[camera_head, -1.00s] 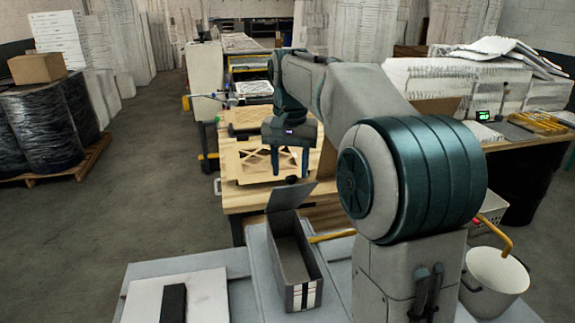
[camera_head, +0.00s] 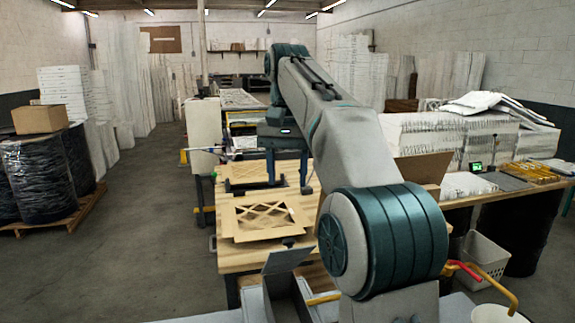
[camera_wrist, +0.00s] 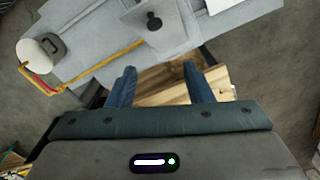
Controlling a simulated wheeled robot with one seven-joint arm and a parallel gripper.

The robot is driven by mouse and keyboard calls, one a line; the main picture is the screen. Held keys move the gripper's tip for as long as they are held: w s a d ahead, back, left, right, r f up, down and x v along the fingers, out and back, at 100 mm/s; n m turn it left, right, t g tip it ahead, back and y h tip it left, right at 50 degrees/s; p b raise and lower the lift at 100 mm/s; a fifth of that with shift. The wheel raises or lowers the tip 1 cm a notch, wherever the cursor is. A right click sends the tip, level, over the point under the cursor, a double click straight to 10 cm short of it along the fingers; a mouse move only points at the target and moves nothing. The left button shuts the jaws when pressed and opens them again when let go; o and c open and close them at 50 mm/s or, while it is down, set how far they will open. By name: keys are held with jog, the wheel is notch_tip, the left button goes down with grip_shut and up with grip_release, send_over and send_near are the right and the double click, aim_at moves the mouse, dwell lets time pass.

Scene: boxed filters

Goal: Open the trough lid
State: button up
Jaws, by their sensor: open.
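The trough (camera_head: 305,296) is a grey box at the bottom of the head view, mostly cut off by the frame edge and hidden by my arm. Its flat grey lid (camera_head: 285,261) stands raised and tilted at the trough's far end, with a dark knob (camera_head: 289,242) on it. The lid also shows in the wrist view (camera_wrist: 173,38), with the knob on its face. My gripper (camera_head: 288,174) hangs above and beyond the lid, fingers pointing down. In the wrist view, its two blue fingers (camera_wrist: 160,84) are apart with nothing between them, clear of the knob.
A wooden table (camera_head: 232,262) behind the trough bears tan cardboard frames (camera_head: 240,225). Wrapped drums (camera_head: 35,180) stand on a pallet at the left. Open floor lies between.

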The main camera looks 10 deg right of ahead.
jog(key=shift+r, duration=0.5)
